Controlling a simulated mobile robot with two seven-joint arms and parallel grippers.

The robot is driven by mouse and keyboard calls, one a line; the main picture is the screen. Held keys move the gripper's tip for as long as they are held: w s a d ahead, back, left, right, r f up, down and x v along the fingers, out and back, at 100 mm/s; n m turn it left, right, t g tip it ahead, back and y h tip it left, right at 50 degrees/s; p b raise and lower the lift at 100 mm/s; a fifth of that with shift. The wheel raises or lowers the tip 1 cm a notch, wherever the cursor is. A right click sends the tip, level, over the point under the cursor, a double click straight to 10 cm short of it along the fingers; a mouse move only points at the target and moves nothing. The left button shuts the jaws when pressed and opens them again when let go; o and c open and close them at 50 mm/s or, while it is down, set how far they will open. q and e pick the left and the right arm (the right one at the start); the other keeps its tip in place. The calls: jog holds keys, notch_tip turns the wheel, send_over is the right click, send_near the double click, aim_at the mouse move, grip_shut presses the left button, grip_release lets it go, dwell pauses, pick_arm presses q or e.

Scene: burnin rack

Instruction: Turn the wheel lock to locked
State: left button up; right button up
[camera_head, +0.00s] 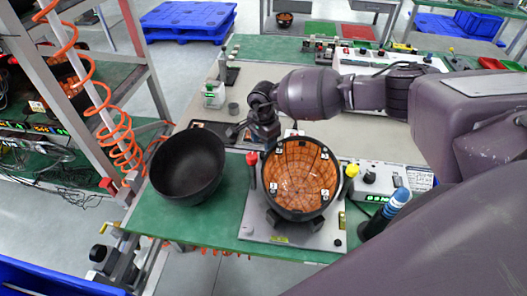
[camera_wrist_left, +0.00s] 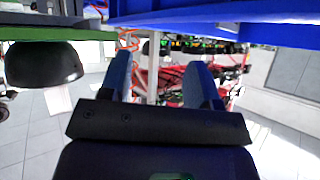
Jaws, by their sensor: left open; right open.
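I cannot pick out the wheel lock with certainty. In the head view, a grey metal fitting with black round knobs (camera_head: 98,253) sits low at the foot of the rack (camera_head: 87,93), at the lower left. My left gripper (camera_wrist_left: 158,78) shows in the left wrist view, its two blue fingers apart with nothing between them. Red and dark equipment is beyond the fingers, too blurred to name. My right gripper (camera_head: 240,130) is open above the bench, behind the orange-lined bowl (camera_head: 300,177) and apart from it.
A black bowl (camera_head: 187,165) stands on the green bench (camera_head: 232,205), beside the rack. An orange coiled hose (camera_head: 125,140) hangs along the rack. A grey control box (camera_head: 375,180) and a blue-topped bottle (camera_head: 385,213) are at right. A blue surface (camera_wrist_left: 230,10) crosses the top of the wrist view.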

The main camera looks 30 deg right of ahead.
aim_at(263, 154)
jog(key=shift+f, duration=2.65)
